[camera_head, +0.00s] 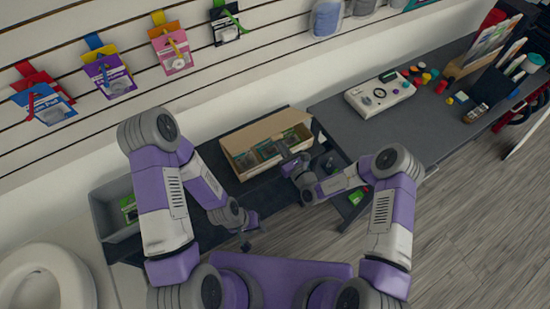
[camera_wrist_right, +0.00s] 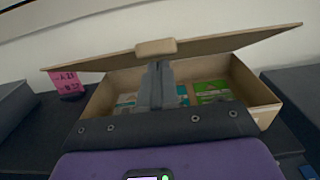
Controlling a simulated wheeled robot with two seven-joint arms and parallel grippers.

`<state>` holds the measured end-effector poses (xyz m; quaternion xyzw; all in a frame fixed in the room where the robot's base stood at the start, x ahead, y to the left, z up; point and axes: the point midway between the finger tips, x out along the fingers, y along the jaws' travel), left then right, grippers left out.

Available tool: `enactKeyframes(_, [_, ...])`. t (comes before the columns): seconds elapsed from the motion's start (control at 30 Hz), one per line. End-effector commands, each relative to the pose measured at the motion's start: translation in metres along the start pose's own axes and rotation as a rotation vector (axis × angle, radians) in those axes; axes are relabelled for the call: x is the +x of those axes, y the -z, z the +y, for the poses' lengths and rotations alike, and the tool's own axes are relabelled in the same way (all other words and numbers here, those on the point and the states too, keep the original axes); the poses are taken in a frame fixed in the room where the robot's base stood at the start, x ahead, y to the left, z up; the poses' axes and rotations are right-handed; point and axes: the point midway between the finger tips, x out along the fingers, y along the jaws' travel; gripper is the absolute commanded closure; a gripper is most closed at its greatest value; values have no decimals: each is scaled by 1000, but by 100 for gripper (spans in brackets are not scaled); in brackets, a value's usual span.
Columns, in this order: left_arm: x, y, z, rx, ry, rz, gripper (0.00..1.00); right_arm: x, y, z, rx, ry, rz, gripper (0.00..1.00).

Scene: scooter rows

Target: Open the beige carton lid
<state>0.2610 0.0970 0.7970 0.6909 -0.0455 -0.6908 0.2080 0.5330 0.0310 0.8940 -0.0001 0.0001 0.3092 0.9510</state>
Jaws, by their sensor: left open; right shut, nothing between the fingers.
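The beige carton (camera_head: 238,170) stands on the dark table, with green packs inside. Its lid (camera_head: 265,131) is partly raised, tilted above the box; the lid also shows in the right wrist view (camera_wrist_right: 225,45) with a small tab (camera_wrist_right: 155,47) on its near edge. My right gripper (camera_head: 288,160) is shut and empty at the carton's near side. In the wrist view its fingers (camera_wrist_right: 157,70) reach up just below the tab; whether they touch it I cannot tell. My left gripper (camera_head: 247,240) is open and apart from the carton, at the table's front edge.
A grey bin (camera_head: 112,215) with a green item stands at the left. A white device (camera_head: 380,95) lies on the right-hand table. A pink label (camera_wrist_right: 66,83) stands left of the carton. Hanging packs line the wall behind.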

Motion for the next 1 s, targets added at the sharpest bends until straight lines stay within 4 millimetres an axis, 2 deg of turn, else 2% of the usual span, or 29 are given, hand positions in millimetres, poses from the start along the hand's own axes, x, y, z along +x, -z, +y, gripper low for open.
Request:
enactKeyframes(0.37, [-1, 0, 0, 0, 0, 0, 57, 1, -1, 0, 0, 0, 0, 100])
enactKeyframes(1.0, [-13, -1, 5, 0, 0, 0, 57, 22, -24, 0, -1, 0, -2, 100])
